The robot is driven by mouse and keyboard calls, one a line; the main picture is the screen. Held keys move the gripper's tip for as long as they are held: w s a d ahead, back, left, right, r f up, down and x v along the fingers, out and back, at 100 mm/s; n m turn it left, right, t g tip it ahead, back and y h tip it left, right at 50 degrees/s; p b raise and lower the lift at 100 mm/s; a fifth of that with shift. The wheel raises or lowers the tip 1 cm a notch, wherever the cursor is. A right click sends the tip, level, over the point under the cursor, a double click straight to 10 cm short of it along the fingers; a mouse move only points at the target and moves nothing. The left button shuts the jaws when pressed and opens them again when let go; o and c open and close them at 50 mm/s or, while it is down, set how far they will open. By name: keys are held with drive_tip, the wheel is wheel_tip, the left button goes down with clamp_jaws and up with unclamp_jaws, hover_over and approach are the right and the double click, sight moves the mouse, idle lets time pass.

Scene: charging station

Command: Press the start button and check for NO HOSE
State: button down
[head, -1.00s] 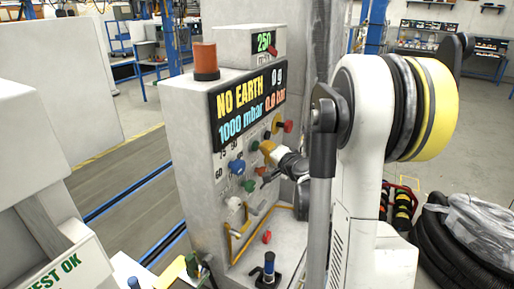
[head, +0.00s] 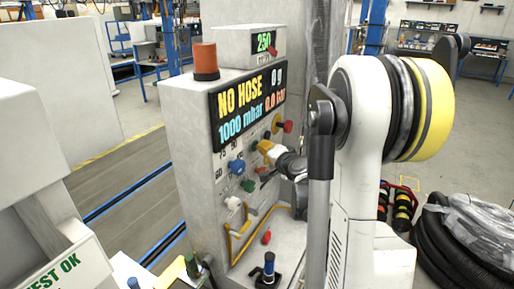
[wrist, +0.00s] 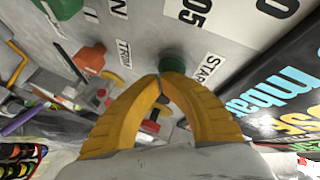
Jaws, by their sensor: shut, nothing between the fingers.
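The charging station (head: 195,185) is a pale cabinet with a tilted front panel. Its display (head: 250,102) reads NO HOSE, 0 g, 1000 mbar and a red bar value. My gripper (head: 262,148) has yellow fingers and is at the panel, below the display. In the wrist view its fingertips (wrist: 160,82) meet, shut and empty. The green start button (wrist: 172,65) is just beyond them, beside a partly hidden START label (wrist: 208,69). The fingers overlap its near side in the picture; I cannot tell whether they touch it.
Other controls surround the gripper: a blue knob (head: 236,167), a green knob (head: 248,186) and a red one (head: 287,126) on yellow. Yellow pipes (head: 240,240) run below. An orange beacon (head: 206,62) tops the cabinet. Black hoses (head: 437,240) lie on the floor at right.

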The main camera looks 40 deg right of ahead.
idle(0.4)
drive_tip(key=shift+s+d, duration=0.3)
drive_tip(key=shift+s, duration=0.5)
drive_tip(key=s, duration=0.1)
drive_tip(key=s+d, duration=0.1)
drive_tip(key=s, duration=0.1)
drive_tip(key=s+d, duration=0.1)
drive_tip(key=shift+s+b, duration=0.3)
drive_tip(key=shift+b, duration=0.05)
idle(0.6)
